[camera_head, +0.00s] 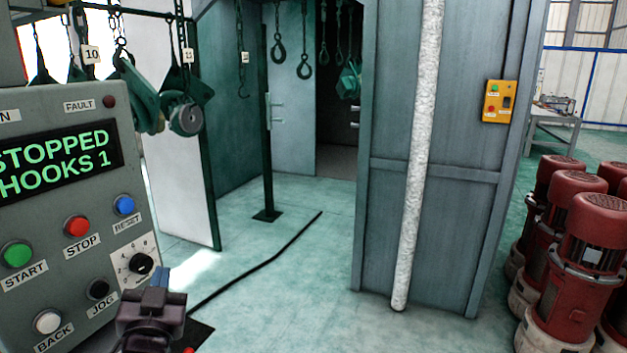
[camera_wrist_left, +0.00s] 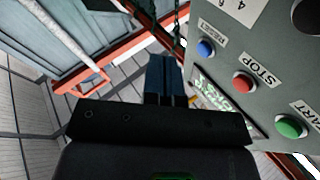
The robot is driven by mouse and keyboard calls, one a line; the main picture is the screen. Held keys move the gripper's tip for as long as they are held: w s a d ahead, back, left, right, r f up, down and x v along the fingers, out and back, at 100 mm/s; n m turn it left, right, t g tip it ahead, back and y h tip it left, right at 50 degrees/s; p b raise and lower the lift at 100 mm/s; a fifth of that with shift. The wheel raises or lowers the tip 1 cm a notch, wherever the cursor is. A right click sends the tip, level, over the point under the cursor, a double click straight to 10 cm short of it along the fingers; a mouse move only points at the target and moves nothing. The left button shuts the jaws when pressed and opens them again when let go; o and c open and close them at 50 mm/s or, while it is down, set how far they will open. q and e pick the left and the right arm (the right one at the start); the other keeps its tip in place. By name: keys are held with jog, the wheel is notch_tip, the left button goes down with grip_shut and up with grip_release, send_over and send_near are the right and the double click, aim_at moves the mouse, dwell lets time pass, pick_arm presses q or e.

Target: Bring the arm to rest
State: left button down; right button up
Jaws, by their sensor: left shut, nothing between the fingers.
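My left gripper (camera_head: 158,278) is at the lower left of the head view, in front of the lower right part of the grey control panel (camera_head: 60,185). Its blue fingers are shut with nothing between them. The left wrist view shows the shut fingers (camera_wrist_left: 163,75) beside the panel (camera_wrist_left: 235,60), apart from the buttons as far as I can tell. The panel display (camera_head: 58,160) reads "STOPPED HOOKS 1". The selector knob (camera_head: 141,263) is just above the fingers, and the black JOG button (camera_head: 98,289) is to their left. My right gripper is not in view.
A grey booth (camera_head: 440,200) with a white pipe (camera_head: 417,150) stands at the centre right. Several red motors (camera_head: 585,265) stand at the right. Green floor (camera_head: 290,290) is open in the middle, with a black cable across it.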

pick_arm(q)
notch_tip(320, 180, down, 11)
jog(key=s+g+h, duration=0.2)
jog(key=h, duration=0.1)
jog(key=s+a+f+g+h, duration=0.1)
jog(key=s+f+g, duration=0.5)
jog(key=s+f, duration=1.4)
notch_tip(320, 180, down, 3)
jog(key=shift+s+a+f+g, duration=0.1)
jog(key=shift+s+a+g, duration=0.15)
jog(key=shift+g, duration=0.15)
